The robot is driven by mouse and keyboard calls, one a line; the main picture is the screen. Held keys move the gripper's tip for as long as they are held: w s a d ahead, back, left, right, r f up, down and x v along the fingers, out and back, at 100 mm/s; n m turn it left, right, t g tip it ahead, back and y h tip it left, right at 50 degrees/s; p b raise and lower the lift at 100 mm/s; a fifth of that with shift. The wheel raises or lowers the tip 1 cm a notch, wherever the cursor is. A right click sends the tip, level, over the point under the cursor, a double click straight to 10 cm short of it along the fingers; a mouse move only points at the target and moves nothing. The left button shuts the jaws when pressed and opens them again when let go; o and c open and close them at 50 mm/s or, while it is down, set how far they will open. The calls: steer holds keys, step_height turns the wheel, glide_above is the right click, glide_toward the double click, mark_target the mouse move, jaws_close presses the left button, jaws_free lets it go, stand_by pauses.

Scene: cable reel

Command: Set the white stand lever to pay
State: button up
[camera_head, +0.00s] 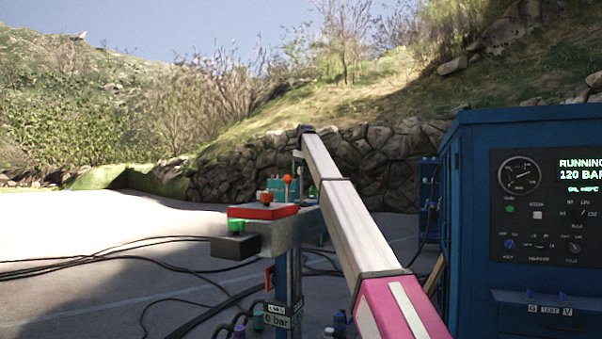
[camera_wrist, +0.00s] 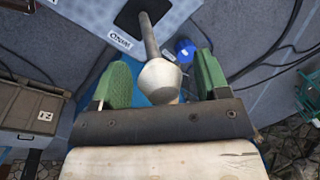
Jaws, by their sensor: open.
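A lever with a white, rounded knob (camera_wrist: 160,78) on a dark grey rod shows in the wrist view. Its rod rises from a black plate on a pale grey panel (camera_wrist: 92,14). My gripper (camera_wrist: 161,64) is open, with one green-padded finger on each side of the knob. A gap shows between the knob and each finger. A small label (camera_wrist: 119,41) sits on the panel beside the rod, and I cannot read it surely. In the head view the control stand (camera_head: 290,232) is left of my arm. I cannot make out the white lever there.
The stand carries a red-topped box (camera_head: 263,211), a green button (camera_head: 236,225) and an orange-knobbed lever (camera_head: 287,179). A blue power unit (camera_head: 470,205), its display reading RUNNING 120 BAR, stands right. Black cables (camera_head: 130,254) lie on the ground. The left ground is otherwise open.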

steer(key=shift+c, duration=0.4)
steer(key=c, duration=1.2)
steer(key=a, duration=0.2)
steer(key=w+a+f, duration=0.1)
steer(key=a, duration=0.1)
steer(key=w+a, duration=0.1)
steer(key=shift+w+a+f, duration=0.1)
steer(key=shift+a+f, duration=0.15)
steer(key=shift+a, duration=0.15)
steer(key=o, duration=1.3)
steer(key=shift+r, duration=0.1)
steer(key=r, duration=0.3)
steer(key=s+d+r, duration=0.1)
steer(key=r, duration=0.6)
steer(key=shift+s+d+r, duration=0.15)
steer(key=shift+s+r, duration=0.05)
steer(key=shift+s, duration=0.2)
